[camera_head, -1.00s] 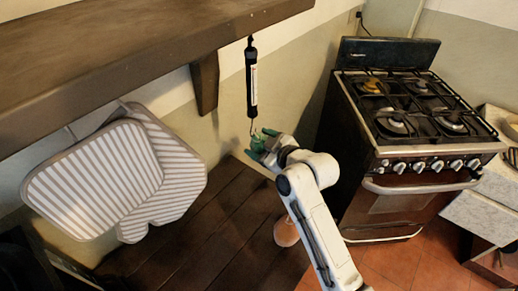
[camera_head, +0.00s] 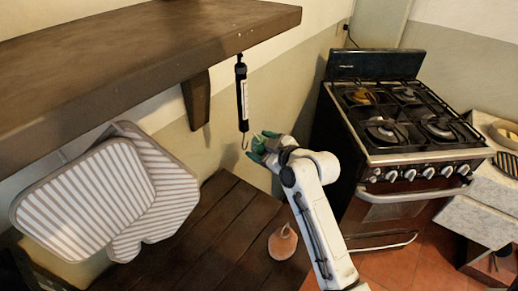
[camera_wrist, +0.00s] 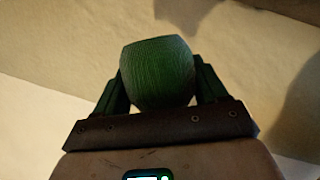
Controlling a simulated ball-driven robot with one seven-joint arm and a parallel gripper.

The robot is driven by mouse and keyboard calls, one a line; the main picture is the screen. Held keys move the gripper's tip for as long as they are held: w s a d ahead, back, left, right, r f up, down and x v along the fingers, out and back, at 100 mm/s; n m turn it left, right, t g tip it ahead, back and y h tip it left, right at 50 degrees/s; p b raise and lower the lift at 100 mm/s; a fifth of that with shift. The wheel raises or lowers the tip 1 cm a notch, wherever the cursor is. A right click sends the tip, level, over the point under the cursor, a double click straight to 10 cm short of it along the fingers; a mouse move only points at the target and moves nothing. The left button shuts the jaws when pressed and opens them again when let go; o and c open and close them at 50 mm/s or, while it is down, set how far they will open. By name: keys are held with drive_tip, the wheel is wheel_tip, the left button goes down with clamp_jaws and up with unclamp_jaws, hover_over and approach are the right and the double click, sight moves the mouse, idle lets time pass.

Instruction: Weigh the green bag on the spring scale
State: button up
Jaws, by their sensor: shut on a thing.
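The spring scale (camera_head: 242,92) is a thin black tube with a pale face, hanging upright under the front edge of the wall shelf. Its small hook (camera_head: 245,143) hangs at the bottom. My gripper (camera_head: 264,149) is just right of the hook, shut on the green bag (camera_head: 259,144). In the wrist view the green bag (camera_wrist: 158,74) is rounded and ribbed, between the two dark green fingers. The bag is close beside the hook and looks apart from it. Any loop on the bag is too small to make out clearly.
The thick wooden shelf (camera_head: 130,50) is above, with a bracket (camera_head: 196,100). Two striped boards (camera_head: 85,200) hang at left. A wooden bench (camera_head: 205,230) lies below with a pinkish bag (camera_head: 283,243) on it. The stove (camera_head: 400,130) stands to the right.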

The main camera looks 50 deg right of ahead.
sight(267, 140)
drive_tip(key=shift+w+d+r+b, duration=0.1)
drive_tip(key=shift+d+b, duration=0.25)
drive_tip(key=shift+d, duration=1.1)
drive_tip(key=shift+d, duration=0.1)
